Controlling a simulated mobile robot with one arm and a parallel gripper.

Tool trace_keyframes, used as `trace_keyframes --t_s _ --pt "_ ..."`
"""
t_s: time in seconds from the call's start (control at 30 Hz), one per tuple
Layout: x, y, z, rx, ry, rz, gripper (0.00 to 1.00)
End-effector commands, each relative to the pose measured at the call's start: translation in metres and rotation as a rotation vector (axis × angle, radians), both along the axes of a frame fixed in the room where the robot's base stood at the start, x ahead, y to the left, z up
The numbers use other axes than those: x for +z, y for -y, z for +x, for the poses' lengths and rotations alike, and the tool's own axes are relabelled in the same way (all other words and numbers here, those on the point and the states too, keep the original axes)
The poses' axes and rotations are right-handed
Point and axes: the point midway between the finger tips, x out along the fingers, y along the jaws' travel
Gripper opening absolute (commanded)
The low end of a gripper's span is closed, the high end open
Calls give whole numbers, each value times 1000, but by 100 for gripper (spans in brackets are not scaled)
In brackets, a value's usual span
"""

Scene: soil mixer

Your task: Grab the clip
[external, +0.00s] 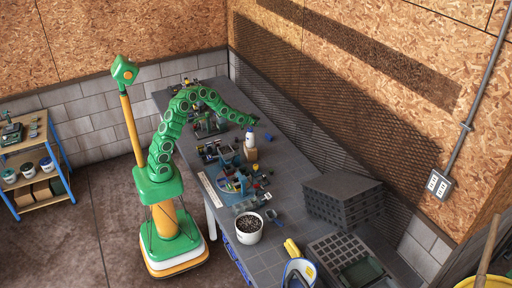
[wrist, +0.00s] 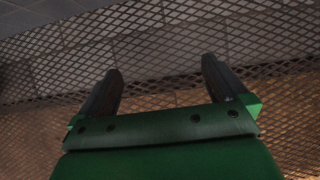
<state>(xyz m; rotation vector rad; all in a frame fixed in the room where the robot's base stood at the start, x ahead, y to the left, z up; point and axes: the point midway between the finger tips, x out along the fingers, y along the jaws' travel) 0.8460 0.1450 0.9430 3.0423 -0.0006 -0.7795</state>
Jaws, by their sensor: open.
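My gripper (external: 251,120) is at the end of my green arm, raised over the back part of the long grey table, near the mesh wall. In the wrist view my gripper (wrist: 160,85) shows two dark fingers spread apart with nothing between them. I cannot make out the clip in either view. Several small items on the table are too small to tell apart.
The grey table (external: 270,225) runs along the wall. A white bottle (external: 250,140) stands below my gripper. A white bucket (external: 249,228) of dark material, stacked dark trays (external: 342,196) and a yellow-handled tool (external: 292,249) are nearer. A mesh panel (wrist: 160,45) fills the wrist view.

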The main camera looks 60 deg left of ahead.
Motion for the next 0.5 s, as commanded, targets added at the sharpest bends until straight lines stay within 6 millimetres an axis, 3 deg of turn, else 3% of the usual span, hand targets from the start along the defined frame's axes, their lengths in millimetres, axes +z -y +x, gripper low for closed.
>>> trace_keyframes --t_s 0.03,0.1,0.23,0.5 --pt "-22 0 -1 0 -6 -1 100" --pt "-44 0 -1 0 -8 -1 100" --pt "-79 0 0 0 -5 0 100" --pt "-113 0 1 0 1 1 100"
